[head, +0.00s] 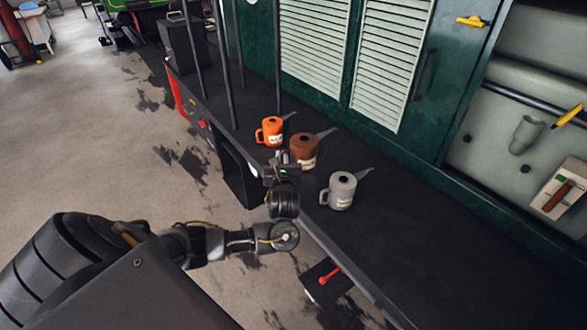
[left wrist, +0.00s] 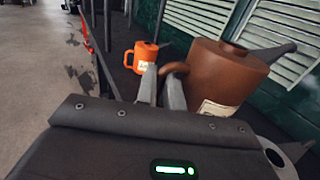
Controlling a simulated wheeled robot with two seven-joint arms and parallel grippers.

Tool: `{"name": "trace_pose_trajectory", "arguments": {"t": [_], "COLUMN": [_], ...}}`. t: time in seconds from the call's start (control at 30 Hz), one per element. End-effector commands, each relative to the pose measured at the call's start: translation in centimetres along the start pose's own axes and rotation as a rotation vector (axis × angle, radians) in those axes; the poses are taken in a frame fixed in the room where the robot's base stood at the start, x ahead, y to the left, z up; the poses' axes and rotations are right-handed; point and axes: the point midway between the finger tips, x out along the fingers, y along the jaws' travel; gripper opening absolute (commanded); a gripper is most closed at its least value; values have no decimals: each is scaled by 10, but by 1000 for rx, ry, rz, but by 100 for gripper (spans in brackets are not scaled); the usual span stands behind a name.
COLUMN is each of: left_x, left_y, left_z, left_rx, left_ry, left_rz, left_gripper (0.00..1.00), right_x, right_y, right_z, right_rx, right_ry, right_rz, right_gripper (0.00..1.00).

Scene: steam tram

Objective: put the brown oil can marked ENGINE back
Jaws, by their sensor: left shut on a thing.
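The brown oil can (head: 304,149) is upright over the dark running board, between an orange can and a grey can. In the left wrist view the brown can (left wrist: 222,75) fills the upper right, with a pale label low on its side. My left gripper (head: 284,165) is shut on its handle, which shows between the fingers in the left wrist view (left wrist: 163,86). I cannot tell whether the can's base touches the board. The label's writing is too small to read. My right gripper is not in view.
An orange can (head: 270,132) stands beyond the brown one, and a grey can (head: 342,191) stands nearer. Dark upright posts rise behind the orange can. A green wall with pale louvres (head: 393,62) runs behind. The dark board (head: 430,235) is clear at the right.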

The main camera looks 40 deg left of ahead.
Motion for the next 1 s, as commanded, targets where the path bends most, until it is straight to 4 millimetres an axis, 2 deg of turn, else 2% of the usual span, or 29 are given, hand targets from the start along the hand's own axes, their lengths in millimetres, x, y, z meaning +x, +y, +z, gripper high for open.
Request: {"name": "trace_pose_trajectory", "arguments": {"t": [0.03,0.17,0.2,0.33,0.5,0.67,0.9,1.0], "left_x": [8,31,42,77,101,114,118,124], "left_y": [0,-3,-4,-8,-12,-14,-15,-15], "left_z": [-14,-27,-23,-33,-65,-80,-85,-93], "left_rx": [-3,-4,2,4,2,-1,-1,-1], "left_ry": [-6,-2,-5,-3,0,-2,-3,-2], "left_rz": [2,4,6,7,4,2,0,3], "left_gripper": [0,0,0,0,0,0,0,0], "right_x": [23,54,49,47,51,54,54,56], "right_y": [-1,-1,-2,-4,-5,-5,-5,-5], "right_z": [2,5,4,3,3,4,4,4], "right_rx": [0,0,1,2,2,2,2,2], "right_ry": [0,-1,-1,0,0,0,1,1], "right_rz": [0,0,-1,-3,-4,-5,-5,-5], "right_gripper": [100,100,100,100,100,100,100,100]}}
